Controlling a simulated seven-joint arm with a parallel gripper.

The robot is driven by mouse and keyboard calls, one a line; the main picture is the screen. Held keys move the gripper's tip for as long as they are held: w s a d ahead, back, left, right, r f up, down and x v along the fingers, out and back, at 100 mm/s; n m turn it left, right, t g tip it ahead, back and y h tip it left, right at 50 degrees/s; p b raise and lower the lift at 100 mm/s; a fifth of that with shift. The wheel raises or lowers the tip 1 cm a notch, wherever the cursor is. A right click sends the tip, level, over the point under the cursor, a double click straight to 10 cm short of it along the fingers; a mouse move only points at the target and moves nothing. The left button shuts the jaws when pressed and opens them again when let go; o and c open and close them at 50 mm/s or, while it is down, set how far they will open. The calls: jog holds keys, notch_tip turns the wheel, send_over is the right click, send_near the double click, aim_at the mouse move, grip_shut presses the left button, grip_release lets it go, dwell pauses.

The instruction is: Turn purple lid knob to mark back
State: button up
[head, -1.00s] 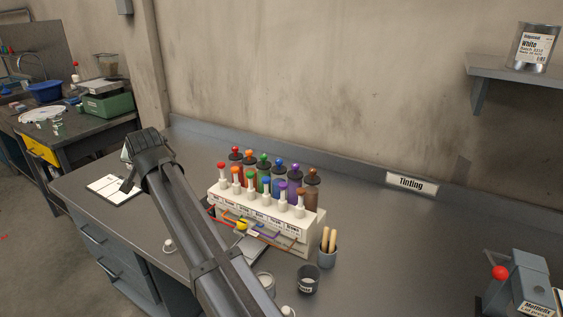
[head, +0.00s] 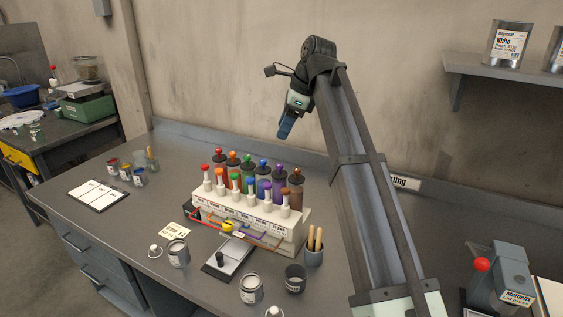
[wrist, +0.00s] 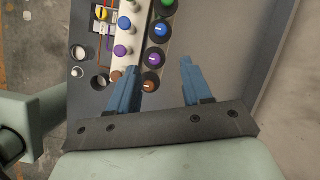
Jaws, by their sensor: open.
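The purple lid knob (head: 278,171) sits on a black lid in the back row of the tinting rack (head: 254,230). In the wrist view the purple lid knob (wrist: 155,52) shows a pale line on top, lying roughly left to right; its exact angle is hard to tell. My gripper (head: 283,133) hangs above the back row, its blue fingers pointing down. In the wrist view my gripper (wrist: 156,69) is open and empty. The purple lid appears just beyond the fingertip gap, with the brown lid (wrist: 151,83) between the fingers. Neither is visibly touched.
Blue (head: 264,163) and brown (head: 298,173) lids flank the purple one closely. A row of pumps with coloured knobs stands in front, including a purple pump knob (head: 268,187). A cup of wooden sticks (head: 314,254) stands at right. The wall rises behind the bench.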

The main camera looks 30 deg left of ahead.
aim_at(280, 164)
jog(key=d+r+m, duration=0.1)
jog(key=d+m, duration=0.1)
jog(key=d, duration=0.2)
jog(key=shift+g, duration=0.4)
jog(key=x, duration=1.3)
jog(key=shift+w+d+f, duration=0.1)
jog(key=shift+w+f, duration=0.1)
jog(key=shift+w, duration=0.2)
grip_shut()
